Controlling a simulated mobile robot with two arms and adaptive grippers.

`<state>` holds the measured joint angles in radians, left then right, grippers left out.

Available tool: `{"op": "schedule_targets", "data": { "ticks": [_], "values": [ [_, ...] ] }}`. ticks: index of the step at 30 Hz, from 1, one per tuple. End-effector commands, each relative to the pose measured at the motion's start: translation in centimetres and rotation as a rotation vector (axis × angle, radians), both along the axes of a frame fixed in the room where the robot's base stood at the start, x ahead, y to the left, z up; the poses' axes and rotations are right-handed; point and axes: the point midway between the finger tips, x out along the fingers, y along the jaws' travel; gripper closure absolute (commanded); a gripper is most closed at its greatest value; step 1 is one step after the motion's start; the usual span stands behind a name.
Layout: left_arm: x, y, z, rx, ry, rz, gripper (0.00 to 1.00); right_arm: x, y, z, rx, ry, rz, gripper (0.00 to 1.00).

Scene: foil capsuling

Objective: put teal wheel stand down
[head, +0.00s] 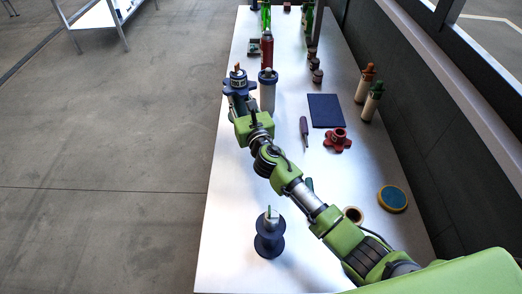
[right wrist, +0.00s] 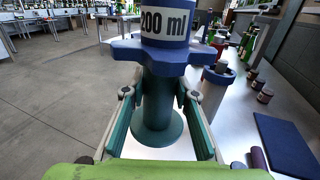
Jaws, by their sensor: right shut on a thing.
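The teal wheel stand (right wrist: 158,97) has a teal stem, a round teal base and a blue lobed wheel (right wrist: 163,54) on top. A white and blue piece (right wrist: 165,22) marked "200 ml" sits on the wheel. My right gripper (right wrist: 158,92) has a finger on each side of the stem and is shut on it. The stand looks upright. In the head view, the wheel (head: 239,86) shows at the table's left edge, and my gripper hides most of the stem. I cannot tell whether the base touches the table. My left gripper is not in view.
A grey cylinder with a blue rim (head: 267,92) stands close right of the stand. A red bottle (head: 267,50) is behind it. A navy mat (head: 326,110), a screwdriver (head: 304,131) and a red wheel (head: 338,140) lie right. A dark spool (head: 269,243) stands nearer. The table's left edge is close.

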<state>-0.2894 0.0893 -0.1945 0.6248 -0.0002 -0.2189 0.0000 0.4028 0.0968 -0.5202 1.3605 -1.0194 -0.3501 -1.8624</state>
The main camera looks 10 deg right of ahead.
Motion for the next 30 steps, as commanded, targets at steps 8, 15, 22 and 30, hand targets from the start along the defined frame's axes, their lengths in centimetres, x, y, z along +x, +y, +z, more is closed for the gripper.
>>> {"op": "schedule_targets", "data": {
  "ticks": [8,15,22,30],
  "values": [
    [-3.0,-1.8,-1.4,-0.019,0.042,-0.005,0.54,-5.7,-3.2,-3.1,0.0,-0.002,0.0,1.0],
    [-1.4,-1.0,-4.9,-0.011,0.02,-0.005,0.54,-8.6,-4.9,-7.0,0.001,-0.004,0.001,1.0],
    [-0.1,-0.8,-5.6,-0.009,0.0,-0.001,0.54,-9.6,-5.5,-7.8,0.002,-0.006,0.001,1.0],
    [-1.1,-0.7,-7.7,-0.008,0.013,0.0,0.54,-10.4,-5.9,-10.0,0.002,-0.006,0.001,1.0]
  ]
}}
